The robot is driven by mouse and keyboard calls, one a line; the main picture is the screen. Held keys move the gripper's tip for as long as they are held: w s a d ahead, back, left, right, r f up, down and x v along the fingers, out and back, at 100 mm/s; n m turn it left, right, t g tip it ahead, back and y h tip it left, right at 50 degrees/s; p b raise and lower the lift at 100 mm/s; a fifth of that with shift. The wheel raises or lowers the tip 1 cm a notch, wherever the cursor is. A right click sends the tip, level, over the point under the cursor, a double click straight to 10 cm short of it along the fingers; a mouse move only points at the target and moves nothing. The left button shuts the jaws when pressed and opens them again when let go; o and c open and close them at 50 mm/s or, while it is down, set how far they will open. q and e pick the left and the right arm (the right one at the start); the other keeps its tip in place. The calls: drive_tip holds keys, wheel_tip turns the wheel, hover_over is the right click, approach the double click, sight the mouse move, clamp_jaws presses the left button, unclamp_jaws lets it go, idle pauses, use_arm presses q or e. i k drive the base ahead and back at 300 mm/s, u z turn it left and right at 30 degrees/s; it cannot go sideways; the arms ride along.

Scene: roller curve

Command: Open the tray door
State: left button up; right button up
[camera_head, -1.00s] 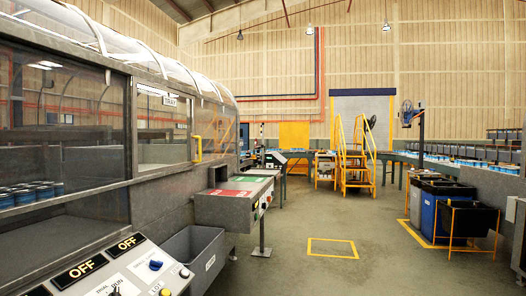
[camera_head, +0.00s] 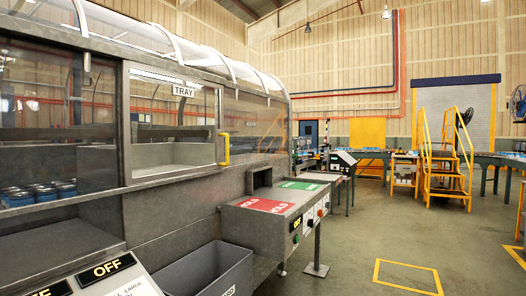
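The tray door (camera_head: 172,122) is a clear framed panel on the side of the long grey machine at the left, under a white TRAY label (camera_head: 183,91). Its yellow handle (camera_head: 224,149) is at the panel's right edge. The door looks closed, with a pale tray space behind the glass. Neither of my grippers is in view.
A control panel (camera_head: 95,277) with OFF signs is at the lower left. A grey bin (camera_head: 212,272) stands below the door. Open floor (camera_head: 365,235) lies to the right, with yellow stairs (camera_head: 446,165) beyond.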

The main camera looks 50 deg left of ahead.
sight(178, 90)
drive_tip(key=u, duration=0.2)
drive_tip(key=i, duration=1.1)
drive_tip(key=u, duration=1.25)
drive_tip(key=i, duration=0.85)
drive_tip(key=u, duration=0.85)
